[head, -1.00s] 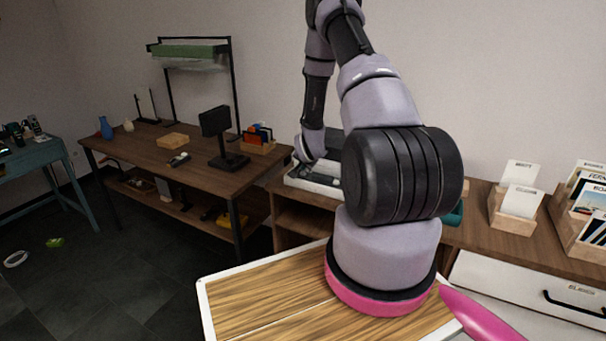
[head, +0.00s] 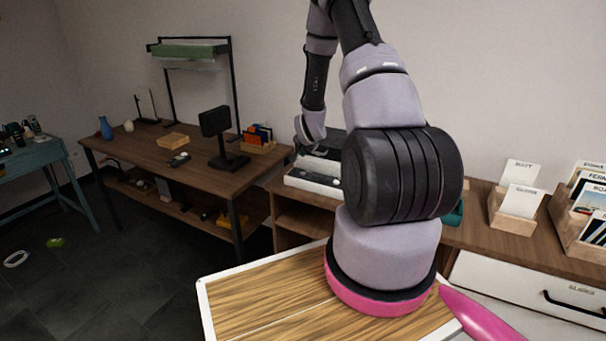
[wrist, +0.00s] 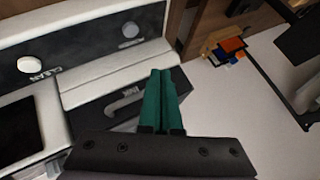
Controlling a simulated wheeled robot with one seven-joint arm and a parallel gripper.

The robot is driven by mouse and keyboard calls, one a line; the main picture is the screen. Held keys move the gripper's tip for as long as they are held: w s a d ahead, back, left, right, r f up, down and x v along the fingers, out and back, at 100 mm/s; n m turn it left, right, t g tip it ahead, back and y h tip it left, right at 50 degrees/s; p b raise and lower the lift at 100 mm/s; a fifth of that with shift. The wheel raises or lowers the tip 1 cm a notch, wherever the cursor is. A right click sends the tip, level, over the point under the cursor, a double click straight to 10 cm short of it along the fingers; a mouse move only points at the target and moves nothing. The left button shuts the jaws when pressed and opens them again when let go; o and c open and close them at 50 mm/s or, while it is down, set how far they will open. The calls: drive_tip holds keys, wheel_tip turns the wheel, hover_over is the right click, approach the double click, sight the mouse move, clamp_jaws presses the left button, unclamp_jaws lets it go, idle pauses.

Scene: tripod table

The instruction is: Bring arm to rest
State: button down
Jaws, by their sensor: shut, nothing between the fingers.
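My arm rises from its base at the front and bends over toward the long sideboard at the back. In the head view its far end, with my gripper (head: 306,148), hangs small above a white and black unit (head: 314,181); the finger detail is too small to tell there. In the wrist view my gripper (wrist: 160,75) has two green fingers pressed together with nothing between them. The fingers show in front of a dark case (wrist: 120,103) with a grey handle; I cannot tell whether they touch it.
A white-framed panel with round knobs (wrist: 28,63) fills the wrist view's left. In the head view, a brown workbench (head: 140,150) with a black monitor stand (head: 217,125) stands left. Wooden card holders (head: 511,218) sit right. Dark floor (head: 110,270) lies open at left.

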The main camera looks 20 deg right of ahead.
drive_tip(key=shift+r, duration=0.25)
idle(0.3)
drive_tip(key=s+a+r+n+y, duration=0.1)
drive_tip(key=s+a+r, duration=0.25)
drive_tip(key=r, duration=0.55)
drive_tip(key=s+a+r+n, duration=0.2)
drive_tip(key=s+a+r, duration=0.15)
drive_tip(key=r, duration=0.65)
drive_tip(key=s+a+r+n+y, duration=0.1)
drive_tip(key=s+a+r, duration=0.25)
drive_tip(key=r, duration=0.55)
drive_tip(key=s+a+r+n+y, duration=0.1)
drive_tip(key=s+a+r, duration=0.1)
drive_tip(key=s, duration=0.6)
drive_tip(key=s+a+r+n+g, duration=0.1)
drive_tip(key=s+a+r, duration=0.1)
drive_tip(key=s+r, duration=0.3)
drive_tip(key=s+a+r+n+y, duration=0.1)
drive_tip(key=s+a+r+n, duration=0.1)
drive_tip(key=s, duration=1)
wheel_tip(320, 180, up, 2)
drive_tip(key=shift+s+a+g+y, duration=0.15)
drive_tip(key=shift+a+g+y, duration=0.15)
drive_tip(key=shift+a, duration=0.3)
